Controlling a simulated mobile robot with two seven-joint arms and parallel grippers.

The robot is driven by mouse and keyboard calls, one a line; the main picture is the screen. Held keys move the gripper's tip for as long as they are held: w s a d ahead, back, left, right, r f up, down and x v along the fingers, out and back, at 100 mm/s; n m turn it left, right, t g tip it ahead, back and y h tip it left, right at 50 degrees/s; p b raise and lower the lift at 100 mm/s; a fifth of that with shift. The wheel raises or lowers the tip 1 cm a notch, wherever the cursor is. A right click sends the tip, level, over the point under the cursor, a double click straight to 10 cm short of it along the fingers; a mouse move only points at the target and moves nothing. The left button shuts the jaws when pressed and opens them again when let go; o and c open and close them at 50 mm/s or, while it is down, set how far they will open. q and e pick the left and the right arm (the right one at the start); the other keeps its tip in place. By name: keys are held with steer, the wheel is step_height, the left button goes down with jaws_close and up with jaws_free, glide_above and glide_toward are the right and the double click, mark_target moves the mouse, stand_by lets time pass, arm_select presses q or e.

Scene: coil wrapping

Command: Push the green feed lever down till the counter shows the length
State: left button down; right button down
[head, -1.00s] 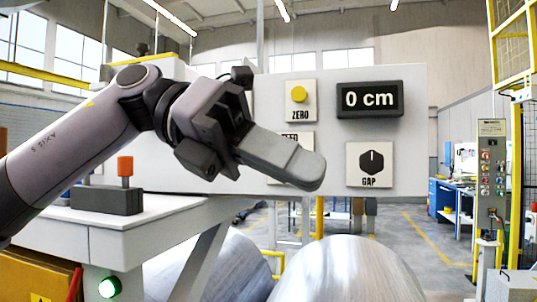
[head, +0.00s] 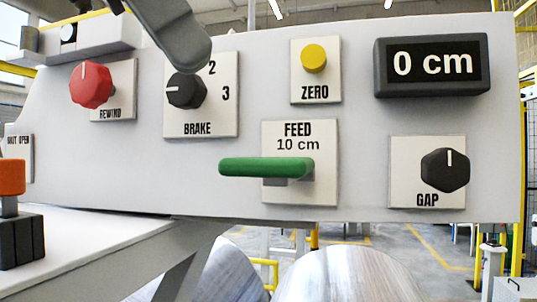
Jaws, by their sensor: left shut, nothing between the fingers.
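The green feed lever (head: 266,167) sticks out to the left, about level, from a white plate (head: 320,180) marked FEED 10 cm in the head view. The counter (head: 431,65) at the upper right reads 0 cm. My left gripper (head: 185,50) comes in at the top edge, above and left of the lever. Its grey fingers are shut and empty, in front of the top of the brake plate and apart from the lever. The rest of that arm is out of frame. My right gripper is not in view.
A yellow ZERO button (head: 314,59) sits above the lever. A black brake knob (head: 187,91) and a red rewind knob (head: 92,86) are to the left, and a black gap knob (head: 446,171) to the right. Metal coils (head: 350,275) lie below the panel.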

mark_target(284, 173)
arm_select(q)
steer(key=shift+s, duration=0.15)
steer(key=shift+f, duration=0.1)
steer(key=shift+x, duration=3.45)
